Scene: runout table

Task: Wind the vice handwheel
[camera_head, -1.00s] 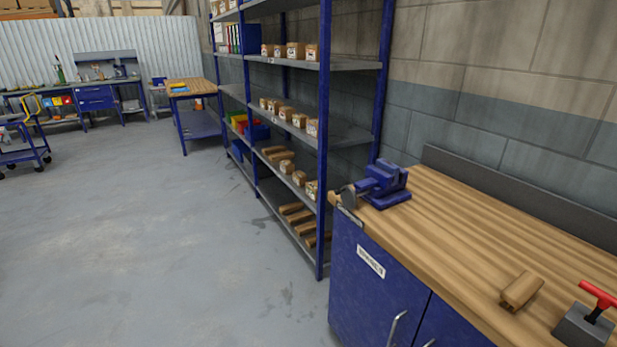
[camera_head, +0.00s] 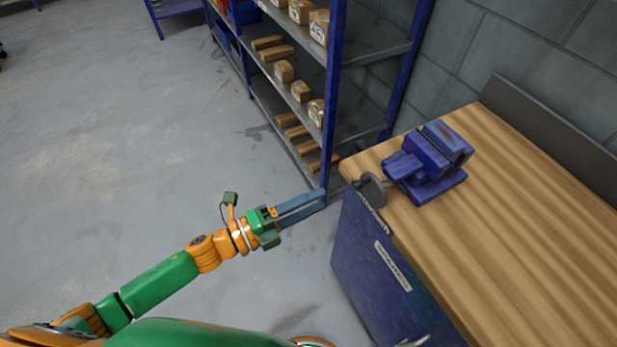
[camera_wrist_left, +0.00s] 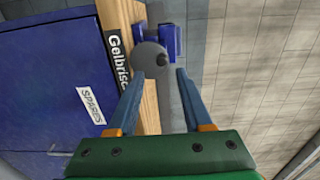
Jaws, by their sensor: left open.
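The blue vice (camera_head: 432,163) is mounted on the near left corner of the wooden workbench (camera_head: 520,215). Its grey round handwheel (camera_head: 371,189) sticks out past the bench's left edge. My left gripper (camera_head: 322,198) reaches in from the left, short of the handwheel and apart from it. In the left wrist view the left gripper (camera_wrist_left: 157,82) is open and empty. The handwheel (camera_wrist_left: 149,59) shows there beyond and roughly between the fingertips, with part of the vice (camera_wrist_left: 171,40) behind it. My right gripper is not in view.
A blue-posted shelf rack (camera_head: 334,95) with small boxes stands just behind the bench's left end. The blue cabinet (camera_head: 375,265) under the benchtop carries a white label. A grey wall rises behind the bench. The floor (camera_head: 130,140) to the left is clear.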

